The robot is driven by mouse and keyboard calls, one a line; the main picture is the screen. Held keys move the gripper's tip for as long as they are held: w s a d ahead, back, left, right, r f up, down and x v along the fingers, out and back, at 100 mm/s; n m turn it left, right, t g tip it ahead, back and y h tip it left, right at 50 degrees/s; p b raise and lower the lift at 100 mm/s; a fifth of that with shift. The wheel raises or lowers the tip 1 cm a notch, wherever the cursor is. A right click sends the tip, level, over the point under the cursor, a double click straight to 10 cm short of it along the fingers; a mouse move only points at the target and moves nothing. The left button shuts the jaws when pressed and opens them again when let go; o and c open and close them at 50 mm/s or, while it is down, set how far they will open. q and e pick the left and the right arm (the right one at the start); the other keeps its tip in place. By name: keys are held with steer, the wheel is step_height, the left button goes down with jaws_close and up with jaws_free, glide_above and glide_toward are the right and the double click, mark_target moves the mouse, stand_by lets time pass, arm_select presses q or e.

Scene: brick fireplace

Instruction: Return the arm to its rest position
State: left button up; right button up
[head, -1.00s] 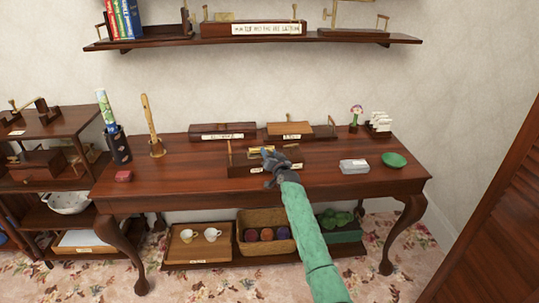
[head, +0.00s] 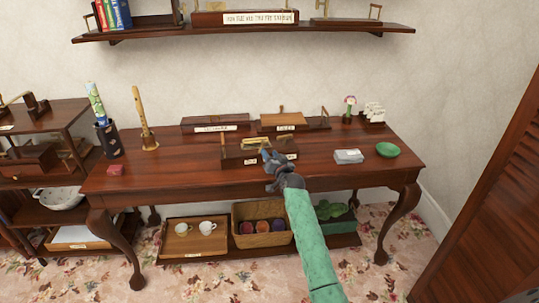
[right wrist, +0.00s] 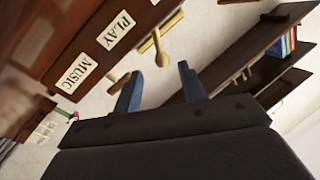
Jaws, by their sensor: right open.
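My right arm (head: 308,235), in a green sleeve, reaches up from the bottom of the head view. Its grey gripper (head: 268,158) is at the front edge of the dark wooden table (head: 180,172), in front of a small wooden tray (head: 232,157) with a brass-coloured piece on it. In the right wrist view the two blue-grey fingers (right wrist: 160,88) stand apart with nothing between them. Labels reading PLAY (right wrist: 117,31) and MUSIC (right wrist: 75,70) show beyond them. Whether the gripper touches the tray cannot be told. My left gripper is not in view.
A wall shelf (head: 250,32) hangs above. A basket (head: 262,239) and cups stand below. A louvred door (head: 495,190) is at right.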

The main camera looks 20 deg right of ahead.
stand_by(0.3)
steer(key=shift+a+f, duration=0.15)
steer(key=shift+f, duration=0.1)
steer(key=a+f+n+g+y, duration=0.1)
steer(key=s+a+f+g, duration=0.1)
steer(key=f+g, duration=0.1)
steer(key=shift+n+y, duration=0.4)
steer(key=s+a+r+n+g, duration=0.1)
steer(key=s+a+n+g, duration=0.15)
steer(key=s+a, duration=0.4)
steer(key=s+a+r+n+g, duration=0.1)
steer(key=s+a+g, duration=0.25)
steer(key=s, duration=0.65)
steer(key=s+a+f+g, duration=0.2)
steer(key=s+f, duration=0.3)
steer(key=s, duration=0.9)
steer(key=s+a+f+n+g, duration=0.1)
steer(key=s+a+f+g, duration=0.2)
steer(key=s, duration=1.2)
steer(key=s+a+f+g, duration=0.3)
steer(key=s+f, duration=0.6)
steer(key=s, duration=0.6)
steer(key=shift+s+a+f+n+h, duration=0.2)
steer(key=shift+a+f+n+h, duration=0.1)
steer(key=shift+a+n, duration=0.1)
